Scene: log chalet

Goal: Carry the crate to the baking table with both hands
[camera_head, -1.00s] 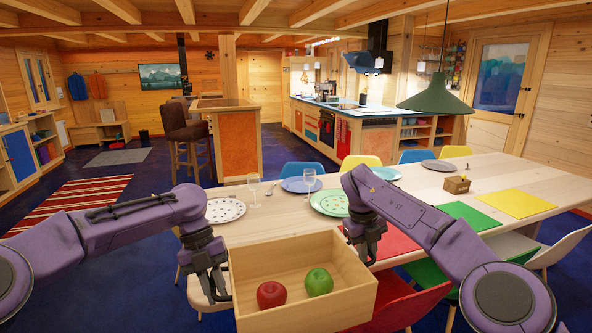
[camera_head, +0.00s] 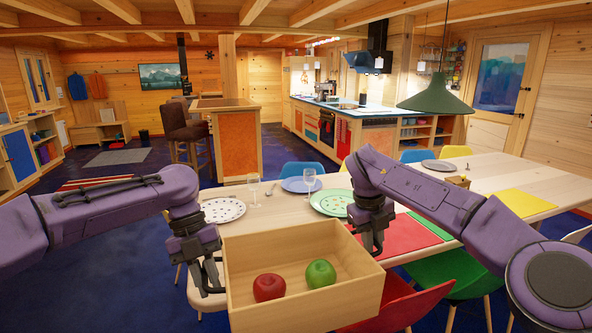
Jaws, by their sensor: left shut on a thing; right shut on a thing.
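The wooden crate (camera_head: 300,312) is held in front of me at the bottom middle of the head view. A red apple (camera_head: 269,287) and a green apple (camera_head: 320,273) lie inside it. My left gripper (camera_head: 212,282) is shut on the crate's left wall. My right gripper (camera_head: 373,245) is shut on the crate's right wall; its fingertips are partly hidden. The crate is close to the near edge of the dining table (camera_head: 285,218). I cannot tell which surface is the baking table.
The dining table holds plates (camera_head: 223,210), wine glasses (camera_head: 309,179) and coloured mats (camera_head: 405,236). Red (camera_head: 395,300) and green (camera_head: 455,272) chairs stand at its near side. A kitchen island (camera_head: 238,140) and a bar stool (camera_head: 187,135) stand further back. The blue floor at left is open.

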